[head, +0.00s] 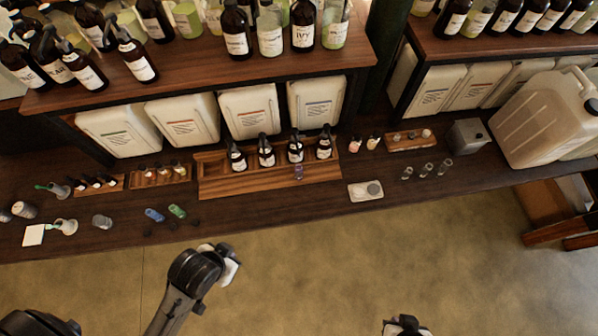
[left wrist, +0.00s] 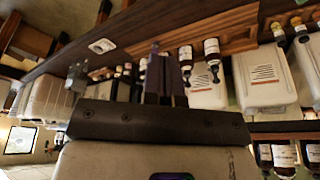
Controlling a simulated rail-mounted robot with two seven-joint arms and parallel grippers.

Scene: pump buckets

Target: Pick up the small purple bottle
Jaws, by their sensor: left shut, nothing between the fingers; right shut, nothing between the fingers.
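The small purple bottle (head: 298,171) stands at the front of the wooden tray (head: 240,187), below the third dark bottle (head: 295,152) in the head view. My left gripper shows in the left wrist view, its dark fingers (left wrist: 165,72) shut. A dim purplish shape lies in line with these fingers; I cannot tell whether it is the bottle. In the head view my left wrist hangs in front of the table, apart from the purple bottle, and its fingertips are hidden. My right gripper (head: 404,326) is at the bottom edge, partly cut off, shut and away from the table.
A blue bottle (head: 154,214) and a green bottle (head: 177,211) lie on the table to the left. A small scale (head: 365,191) and several glass vials are to the right. White canisters (head: 250,111) stand behind the tray under a shelf (head: 200,72) of bottles.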

